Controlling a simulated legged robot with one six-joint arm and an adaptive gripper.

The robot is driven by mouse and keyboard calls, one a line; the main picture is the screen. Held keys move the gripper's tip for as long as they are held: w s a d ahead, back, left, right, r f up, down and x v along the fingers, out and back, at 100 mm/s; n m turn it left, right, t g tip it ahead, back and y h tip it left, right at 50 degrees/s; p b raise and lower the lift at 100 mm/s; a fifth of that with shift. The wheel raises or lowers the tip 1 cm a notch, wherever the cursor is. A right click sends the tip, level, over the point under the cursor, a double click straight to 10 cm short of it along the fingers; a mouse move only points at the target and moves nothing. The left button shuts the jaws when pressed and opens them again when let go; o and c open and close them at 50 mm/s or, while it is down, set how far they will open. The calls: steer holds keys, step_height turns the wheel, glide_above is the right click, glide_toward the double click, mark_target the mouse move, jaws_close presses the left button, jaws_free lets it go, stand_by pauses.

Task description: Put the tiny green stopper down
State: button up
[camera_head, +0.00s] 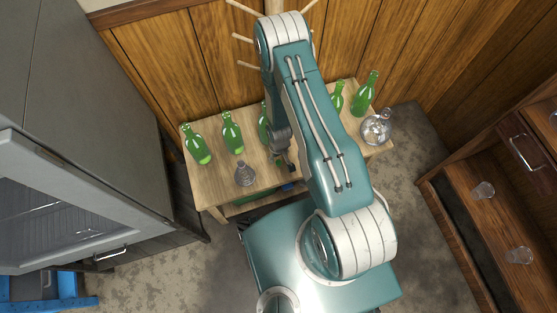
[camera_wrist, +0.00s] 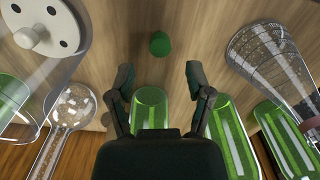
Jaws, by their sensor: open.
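The tiny green stopper (camera_wrist: 160,43) is on the pale wooden table (camera_wrist: 205,30), in the upper middle of the wrist view. It is apart from both fingers, just beyond the gap between the fingertips. In the head view my gripper (camera_head: 287,160) is low over the middle of the table (camera_head: 213,186). I cannot make out the stopper there; my arm covers part of the tabletop.
Several green bottles (camera_head: 232,132) stand along the table's back. A clear flask (camera_head: 245,174) stands at the front left and a round flask (camera_head: 377,128) at the right. In the wrist view, clear glassware (camera_wrist: 270,60) flanks my gripper. A wooden cabinet (camera_head: 470,185) stands right.

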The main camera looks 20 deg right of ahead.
step_height(320, 180, up, 7)
step_height(320, 180, up, 42)
steer(key=f+m+t, duration=0.1)
steer(key=t, duration=0.3)
glide_above(279, 162)
steer(key=s, duration=0.3)
steer(key=s+r+m+t, duration=0.1)
steer(key=s+r, duration=0.7)
steer(key=s, duration=0.3)
steer(key=shift+s+a+r+t, duration=0.15)
steer(key=shift+r+t, duration=0.1)
steer(key=shift+t, duration=0.05)
